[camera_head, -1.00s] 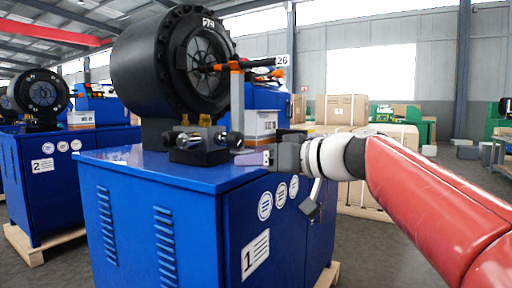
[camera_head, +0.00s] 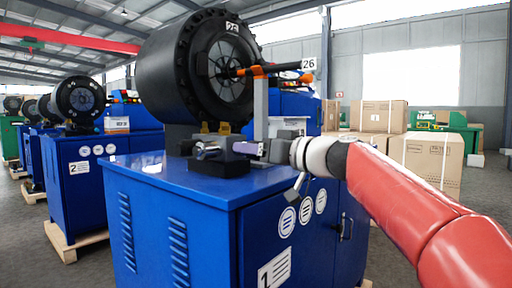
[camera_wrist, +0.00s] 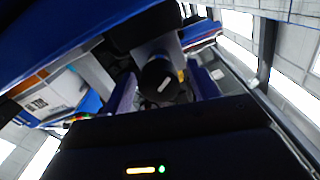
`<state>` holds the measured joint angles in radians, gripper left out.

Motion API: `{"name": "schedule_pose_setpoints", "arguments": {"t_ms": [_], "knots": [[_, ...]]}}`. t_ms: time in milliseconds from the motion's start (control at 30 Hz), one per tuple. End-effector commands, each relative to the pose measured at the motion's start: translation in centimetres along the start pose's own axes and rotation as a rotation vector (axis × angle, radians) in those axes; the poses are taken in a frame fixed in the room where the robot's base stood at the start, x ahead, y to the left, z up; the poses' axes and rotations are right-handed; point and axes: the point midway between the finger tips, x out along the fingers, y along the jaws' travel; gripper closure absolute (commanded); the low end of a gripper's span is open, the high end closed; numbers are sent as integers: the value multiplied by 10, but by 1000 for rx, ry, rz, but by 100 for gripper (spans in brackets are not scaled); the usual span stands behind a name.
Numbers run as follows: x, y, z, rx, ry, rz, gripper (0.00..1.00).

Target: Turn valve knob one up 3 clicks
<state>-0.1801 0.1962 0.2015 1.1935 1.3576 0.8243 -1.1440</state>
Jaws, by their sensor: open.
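The black valve block (camera_head: 222,166) sits on the blue cabinet marked 1 (camera_head: 170,188), in front of the big black crimper head (camera_head: 185,75). One silver-and-black knob (camera_head: 205,148) shows at its left side. In the wrist view a round black knob (camera_wrist: 160,78) with a small white mark lies between the two spread fingers of my gripper (camera_wrist: 163,88). Gaps show beside the knob, so the jaws look open around it. I cannot read the knob's number or its click position.
An orange-and-grey post (camera_head: 260,105) with a black bar stands close behind my gripper. A white labelled box (camera_head: 287,126) is behind it. Cabinet 2 (camera_head: 78,185) stands to the left, cartons (camera_head: 430,160) to the right. Floor shows between the cabinets.

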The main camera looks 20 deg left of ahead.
Motion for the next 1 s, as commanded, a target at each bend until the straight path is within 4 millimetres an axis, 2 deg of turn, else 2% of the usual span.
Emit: {"name": "schedule_pose_setpoints", "arguments": {"t_ms": [233,567,1000], "knots": [[1,0,0,0,0,1,41],[1,0,0,0,0,0,84],[1,0,1,94,0,0,85]]}}
